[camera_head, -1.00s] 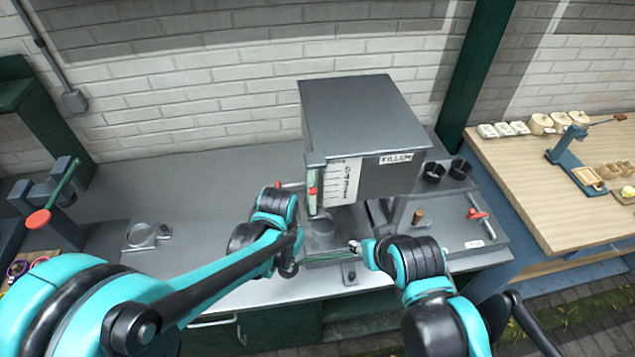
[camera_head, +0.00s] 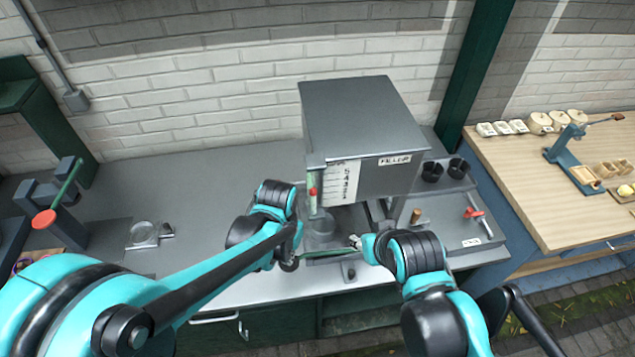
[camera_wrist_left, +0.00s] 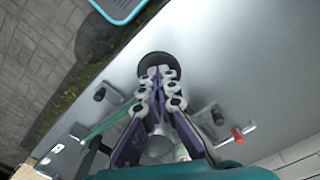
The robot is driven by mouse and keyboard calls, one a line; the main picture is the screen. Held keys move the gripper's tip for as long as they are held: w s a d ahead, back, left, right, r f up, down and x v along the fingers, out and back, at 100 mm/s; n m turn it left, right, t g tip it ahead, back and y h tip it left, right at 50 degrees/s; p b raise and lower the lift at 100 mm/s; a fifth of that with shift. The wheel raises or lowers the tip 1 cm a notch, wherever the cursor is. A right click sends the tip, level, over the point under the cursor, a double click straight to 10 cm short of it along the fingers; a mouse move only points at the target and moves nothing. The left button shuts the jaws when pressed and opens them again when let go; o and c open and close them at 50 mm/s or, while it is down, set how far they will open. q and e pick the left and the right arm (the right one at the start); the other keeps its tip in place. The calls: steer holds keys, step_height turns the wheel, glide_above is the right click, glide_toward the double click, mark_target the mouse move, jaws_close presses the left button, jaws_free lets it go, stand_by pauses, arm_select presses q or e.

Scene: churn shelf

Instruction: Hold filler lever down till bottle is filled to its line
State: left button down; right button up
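The grey filler (camera_head: 362,115) stands on the counter, with a numbered scale (camera_head: 342,180) on its front. A pale bottle-like shape (camera_head: 322,228) is under it, partly hidden; its fill level cannot be read. My left gripper (camera_wrist_left: 159,74) is in front of the filler's left side. Its fingertips are nearly together over a round black disc (camera_wrist_left: 158,60), perhaps the lever's knob; contact cannot be judged. A grey round shape (camera_wrist_left: 160,145) shows between the finger links. My right gripper (camera_head: 356,241) is right of the bottle, near a green bar (camera_head: 328,253); its opening is unclear.
A round glass-like dish (camera_head: 143,235) lies on the left of the counter (camera_head: 205,185). A red-handled lever (camera_head: 476,214) and black cups (camera_head: 432,172) are on the right. A wooden table (camera_head: 530,190) stands beyond. The counter's left middle is free.

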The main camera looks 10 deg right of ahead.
arm_select(q)
steer(key=shift+r+p, duration=0.45)
steer(key=shift+r, duration=0.55)
step_height(320, 180, up, 6)
steer(key=p, duration=0.4)
steer(key=s+a+f+n+t+b, duration=0.2)
steer(key=a+f+n+t+b, duration=0.1)
steer(key=a+b, duration=0.5)
steer(key=s+a+f+n+t+b, duration=0.3)
steer(key=a+f+t+b, duration=0.1)
steer(key=a+b, duration=0.5)
steer(key=shift+a+f+b, duration=0.15)
steer(key=shift+f+b, duration=0.3)
steer(key=shift+f, duration=0.15)
